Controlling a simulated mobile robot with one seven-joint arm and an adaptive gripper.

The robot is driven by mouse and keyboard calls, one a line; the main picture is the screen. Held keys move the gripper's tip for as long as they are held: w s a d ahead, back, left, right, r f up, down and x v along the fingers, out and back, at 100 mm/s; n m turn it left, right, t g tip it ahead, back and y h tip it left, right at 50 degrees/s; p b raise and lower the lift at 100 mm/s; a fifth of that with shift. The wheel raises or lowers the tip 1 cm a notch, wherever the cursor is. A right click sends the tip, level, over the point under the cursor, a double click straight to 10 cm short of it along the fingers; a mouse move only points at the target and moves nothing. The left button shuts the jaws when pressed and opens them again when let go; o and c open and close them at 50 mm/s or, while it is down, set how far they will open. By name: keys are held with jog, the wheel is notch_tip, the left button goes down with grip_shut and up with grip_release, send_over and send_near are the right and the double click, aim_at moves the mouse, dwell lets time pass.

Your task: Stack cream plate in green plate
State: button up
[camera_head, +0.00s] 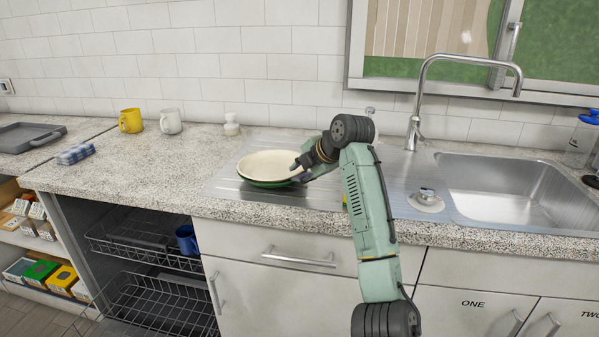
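The cream plate (268,162) lies on top of the green plate (266,185), on the metal drainboard left of the sink. Only the green plate's rim and underside show below the cream plate's near edge. The cream plate looks about level; whether it rests fully down inside the green one is hard to tell. My gripper (298,171) is at the right edge of the two plates, reaching in from the right. Its fingertips are small and dark here, and I cannot tell whether they are closed on a rim.
The sink (520,190) and tall faucet (416,110) are to the right. A yellow mug (131,121), a white mug (171,121) and a small white bottle (231,125) stand at the back left. The counter (130,165) left of the drainboard is mostly clear.

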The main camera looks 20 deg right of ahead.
jog(key=shift+a, duration=0.1)
dwell(0.3)
jog(key=b+v, duration=0.2)
jog(key=v, duration=1)
jog(key=shift+b, duration=0.35)
